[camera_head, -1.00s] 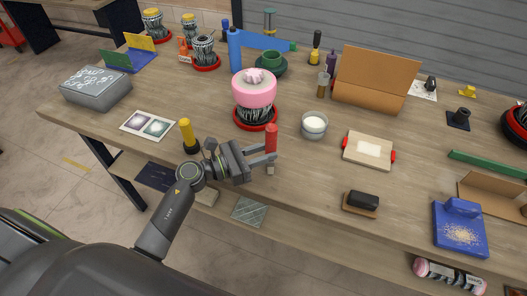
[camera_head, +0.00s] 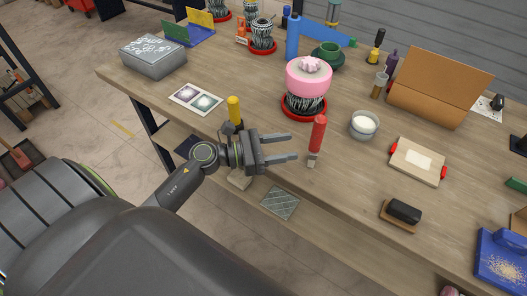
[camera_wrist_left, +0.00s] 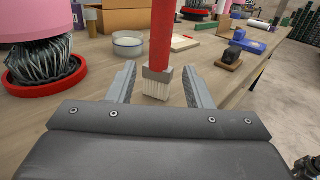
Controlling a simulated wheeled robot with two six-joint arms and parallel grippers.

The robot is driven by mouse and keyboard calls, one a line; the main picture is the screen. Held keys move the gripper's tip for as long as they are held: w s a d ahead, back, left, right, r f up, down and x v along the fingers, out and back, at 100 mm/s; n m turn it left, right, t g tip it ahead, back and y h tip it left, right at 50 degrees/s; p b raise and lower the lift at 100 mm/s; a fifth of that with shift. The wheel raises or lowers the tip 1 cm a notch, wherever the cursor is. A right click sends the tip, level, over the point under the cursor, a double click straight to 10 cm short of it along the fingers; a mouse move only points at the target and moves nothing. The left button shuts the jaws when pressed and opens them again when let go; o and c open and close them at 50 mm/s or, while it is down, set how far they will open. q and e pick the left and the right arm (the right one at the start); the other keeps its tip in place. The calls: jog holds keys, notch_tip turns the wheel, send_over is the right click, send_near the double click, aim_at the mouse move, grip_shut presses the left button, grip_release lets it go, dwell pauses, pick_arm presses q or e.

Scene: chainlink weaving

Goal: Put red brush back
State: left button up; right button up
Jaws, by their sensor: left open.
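The red brush (camera_head: 317,134) stands upright with its bristles down on the wooden table, near the front edge. In the left wrist view the red brush (camera_wrist_left: 160,38) shows straight ahead, its metal band and pale bristles seen between the finger lines. My left gripper (camera_head: 294,147) is open and empty, left of the brush, with a small gap between its fingertips and the brush. In the left wrist view the open fingers of my left gripper (camera_wrist_left: 158,84) point toward the brush. The top of the handle is cut off there. My right gripper is out of view.
A pink-topped pot (camera_head: 309,77) on a red saucer stands behind the brush. A glass jar (camera_head: 364,124) is to its right, a yellow-handled brush (camera_head: 234,109) to the left. A wooden block with red ends (camera_head: 418,161) and a black-topped brush (camera_head: 402,213) lie right. Table between is clear.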

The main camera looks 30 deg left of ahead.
pick_arm(q)
jog(key=b+v, duration=0.2)
jog(key=v, duration=0.3)
jog(key=shift+s+a, duration=0.2)
jog(key=shift+a, duration=0.05)
dwell(0.3)
